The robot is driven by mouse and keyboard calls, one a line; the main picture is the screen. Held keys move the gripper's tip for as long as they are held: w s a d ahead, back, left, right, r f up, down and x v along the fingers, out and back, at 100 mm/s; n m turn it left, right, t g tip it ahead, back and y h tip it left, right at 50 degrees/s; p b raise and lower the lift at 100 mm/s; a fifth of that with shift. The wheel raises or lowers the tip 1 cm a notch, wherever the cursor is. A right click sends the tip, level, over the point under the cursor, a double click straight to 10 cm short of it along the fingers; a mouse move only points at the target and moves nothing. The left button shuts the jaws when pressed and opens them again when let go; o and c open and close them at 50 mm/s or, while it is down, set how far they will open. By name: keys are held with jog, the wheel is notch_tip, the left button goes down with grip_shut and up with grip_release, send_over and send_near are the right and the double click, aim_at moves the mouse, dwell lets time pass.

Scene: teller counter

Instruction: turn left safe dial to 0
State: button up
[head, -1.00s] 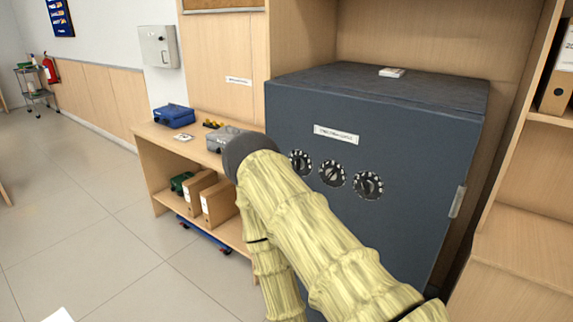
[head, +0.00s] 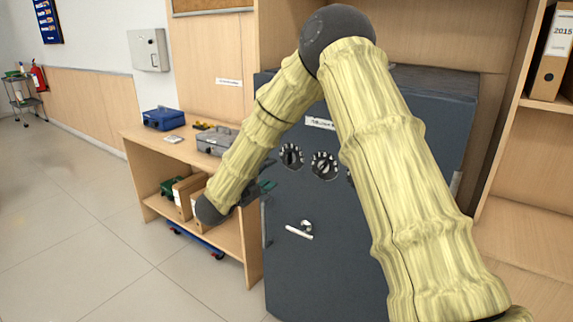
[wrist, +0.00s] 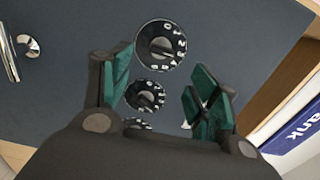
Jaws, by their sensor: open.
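The dark grey safe (head: 385,285) has a row of dials on its front. The left safe dial (head: 291,155) is black with white marks; the middle dial (head: 324,165) is beside it. My arm mostly hides the right dial. In the wrist view the left dial (wrist: 160,45) is the largest, at the top, with its digits on the right side; its pointer reading is unclear. The middle dial (wrist: 146,95) and part of the right dial (wrist: 137,124) lie below it. My gripper (head: 265,187) is open and empty near the safe's left edge; its green fingers (wrist: 162,68) are apart, not around a dial.
A safe handle (head: 300,232) sticks out below the dials. To the left is a wooden bench (head: 150,135) with a blue cash box (head: 163,118) and a grey box (head: 215,140). Shelving (head: 525,190) stands at the right.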

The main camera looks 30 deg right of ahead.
aim_at(287, 160)
jog(key=p+x, duration=0.1)
jog(key=x, duration=1)
jog(key=shift+s+r, duration=0.1)
jog(key=shift+r, duration=0.05)
jog(key=shift+c, duration=0.2)
jog(key=shift+p, duration=0.3)
jog(key=c, duration=1)
